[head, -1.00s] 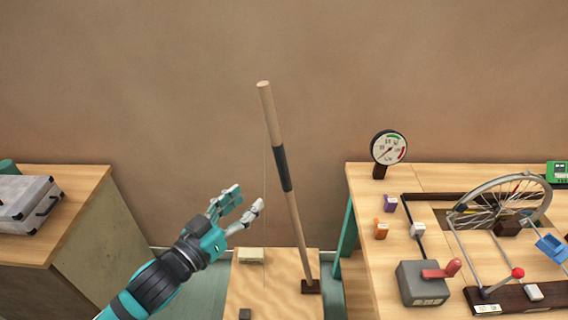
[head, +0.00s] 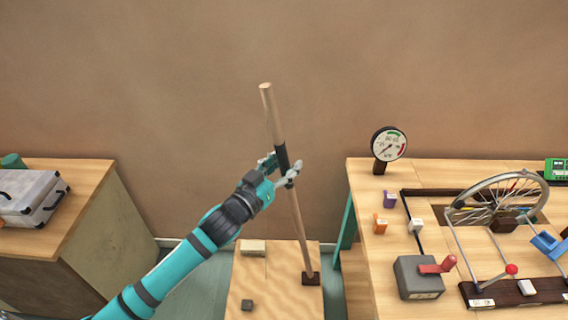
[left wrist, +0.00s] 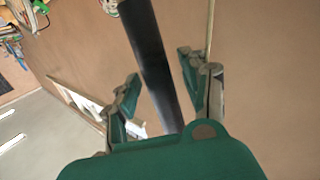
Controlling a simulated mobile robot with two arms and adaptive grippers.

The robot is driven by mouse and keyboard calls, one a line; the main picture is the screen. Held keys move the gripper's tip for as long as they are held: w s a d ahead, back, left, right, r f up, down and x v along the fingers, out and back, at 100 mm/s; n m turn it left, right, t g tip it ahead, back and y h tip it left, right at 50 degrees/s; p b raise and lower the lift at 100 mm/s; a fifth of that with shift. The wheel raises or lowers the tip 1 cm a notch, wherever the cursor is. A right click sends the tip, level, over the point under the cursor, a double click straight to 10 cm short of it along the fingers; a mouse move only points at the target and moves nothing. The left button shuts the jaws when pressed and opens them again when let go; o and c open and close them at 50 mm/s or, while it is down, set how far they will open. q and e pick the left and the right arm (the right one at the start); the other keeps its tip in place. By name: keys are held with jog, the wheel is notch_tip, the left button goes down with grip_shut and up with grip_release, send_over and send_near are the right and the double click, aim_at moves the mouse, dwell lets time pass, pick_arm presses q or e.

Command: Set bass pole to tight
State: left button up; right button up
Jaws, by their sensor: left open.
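The bass pole (head: 296,222) is a wooden stick with a black grip band, leaning to the left from a dark foot (head: 311,278) on a low wooden box. A thin string shows faintly beside its upper part. My left gripper (head: 280,168) is at the black band, with its fingers open on either side of the pole. In the left wrist view, the black band (left wrist: 155,65) passes between the two spread fingers, with a gap on both sides. My right gripper is not in view.
The low box (head: 245,285) bears a small pale block (head: 253,247) and a dark block (head: 247,305). A right-hand table holds a dial gauge (head: 388,144), a wheel (head: 499,200) and a grey box with a red lever (head: 420,277). A silver case (head: 30,200) sits on the left table.

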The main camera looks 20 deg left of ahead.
pick_arm(q)
grip_shut()
dwell(0.4)
